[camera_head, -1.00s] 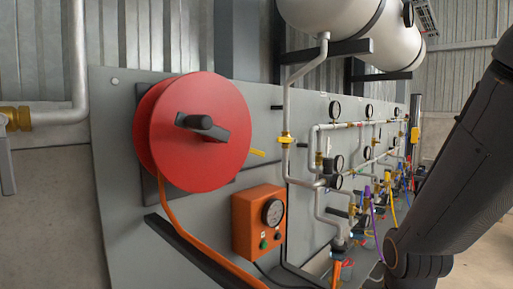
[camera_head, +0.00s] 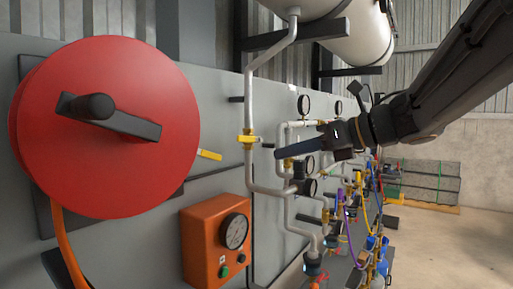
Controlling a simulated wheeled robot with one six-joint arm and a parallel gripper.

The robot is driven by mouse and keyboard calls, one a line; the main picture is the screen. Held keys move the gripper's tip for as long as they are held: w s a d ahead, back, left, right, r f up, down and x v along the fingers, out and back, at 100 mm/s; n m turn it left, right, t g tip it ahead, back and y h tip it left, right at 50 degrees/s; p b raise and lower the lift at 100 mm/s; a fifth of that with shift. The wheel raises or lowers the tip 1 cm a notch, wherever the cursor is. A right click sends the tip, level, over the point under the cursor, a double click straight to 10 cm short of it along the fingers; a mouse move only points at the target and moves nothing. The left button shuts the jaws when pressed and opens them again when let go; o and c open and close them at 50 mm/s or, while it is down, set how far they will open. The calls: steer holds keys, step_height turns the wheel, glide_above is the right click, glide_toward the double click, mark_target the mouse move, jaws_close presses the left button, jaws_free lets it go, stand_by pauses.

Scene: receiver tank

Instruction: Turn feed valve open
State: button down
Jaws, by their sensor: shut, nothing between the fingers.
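A brass valve body (camera_head: 247,139) sits on the vertical grey pipe that comes down from the white tank. A yellow lever (camera_head: 209,154) sticks out to its left, near the red reel; I cannot tell whether they are joined. No label names the feed valve, so I cannot tell which fitting it is. My gripper (camera_head: 280,153) comes in from the upper right. It is shut and empty, its long dark fingers pointing left, with the tips just right of the brass valve in the picture. I cannot tell if they touch anything. My gripper hides some pipework behind it.
A big red reel (camera_head: 150,85) with a black handle juts out at left. An orange box (camera_head: 206,240) with a gauge and buttons is below. Several gauges, pipes and coloured hoses line the grey panel (camera_head: 220,100) to the right. The floor (camera_head: 450,245) at right is clear.

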mark_target(251, 139)
steer(key=w+a+p, duration=0.4)
steer(key=w+a, duration=0.1)
steer(key=a, duration=0.2)
steer(key=shift+w+a+r+p, duration=0.25)
steer(key=shift+r+p, duration=0.1)
steer(key=shift+p, duration=0.05)
steer(key=shift+d+r, duration=0.1)
steer(key=shift+d, duration=0.05)
stand_by(0.3)
